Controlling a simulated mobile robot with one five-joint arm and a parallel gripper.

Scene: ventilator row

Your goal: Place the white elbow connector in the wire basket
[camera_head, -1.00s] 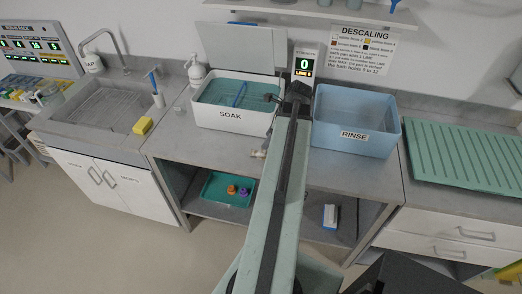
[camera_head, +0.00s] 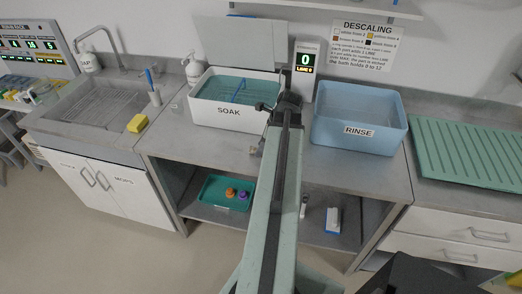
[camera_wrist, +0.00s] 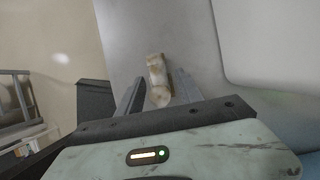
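A whitish elbow-like connector with brown stains (camera_wrist: 157,78) lies on the grey counter in the wrist view. It shows small and partly hidden by my arm in the head view (camera_head: 256,150), in front of the soak tub. My gripper (camera_wrist: 158,80) is open, with one finger on each side of the connector and gaps between. I cannot tell how high the fingertips are above the counter. No wire basket is clearly identifiable; blue-green lines show inside the white soak tub (camera_head: 229,115), but I cannot tell what they are.
A blue rinse tub (camera_head: 358,138) stands right of my arm. A sink (camera_head: 85,105), yellow sponge (camera_head: 138,123) and soap bottle (camera_head: 194,68) are at left. A green ribbed mat (camera_head: 470,150) lies at far right. A green tray (camera_head: 222,193) sits on the shelf below.

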